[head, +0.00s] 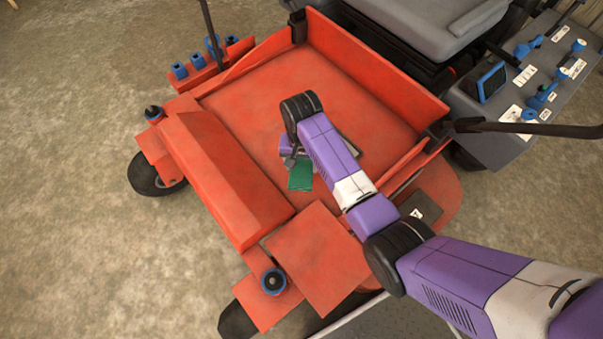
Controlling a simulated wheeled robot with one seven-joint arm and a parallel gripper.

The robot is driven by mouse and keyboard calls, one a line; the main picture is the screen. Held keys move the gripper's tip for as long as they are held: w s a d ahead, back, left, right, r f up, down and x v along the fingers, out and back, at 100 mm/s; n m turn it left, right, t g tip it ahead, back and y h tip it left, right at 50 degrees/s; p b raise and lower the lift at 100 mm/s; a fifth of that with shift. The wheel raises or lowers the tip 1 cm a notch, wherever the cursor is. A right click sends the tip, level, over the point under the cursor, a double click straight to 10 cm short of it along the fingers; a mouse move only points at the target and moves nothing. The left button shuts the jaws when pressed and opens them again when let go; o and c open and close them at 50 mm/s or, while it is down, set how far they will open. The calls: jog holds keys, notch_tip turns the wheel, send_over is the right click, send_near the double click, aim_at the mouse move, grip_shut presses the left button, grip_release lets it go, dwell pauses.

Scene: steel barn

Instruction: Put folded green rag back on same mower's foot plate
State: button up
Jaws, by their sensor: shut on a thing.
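The orange-red mower fills the middle of the head view, and its flat foot plate (345,82) lies between raised side walls. The folded green rag (300,179) shows as a small dark green patch at my gripper (296,166), over the front part of the foot plate. My gripper is shut on the rag. My arm hides most of the gripper and part of the rag. I cannot tell whether the rag touches the plate or hangs just above it.
A grey seat (430,25) stands behind the foot plate. A grey control panel (530,85) with blue levers is at the right. Dark lever bars (525,127) reach in at the right and top. A raised orange front box (222,175) borders the plate. Bare floor (75,260) lies at the left.

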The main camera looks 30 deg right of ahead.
aim_at(301, 173)
jog(key=shift+f+b, duration=0.65)
jog(key=shift+f, duration=1.85)
jog(key=shift+f, duration=0.15)
jog(key=o, duration=1.3)
notch_tip(301, 173, up, 12)
jog(key=p, duration=0.3)
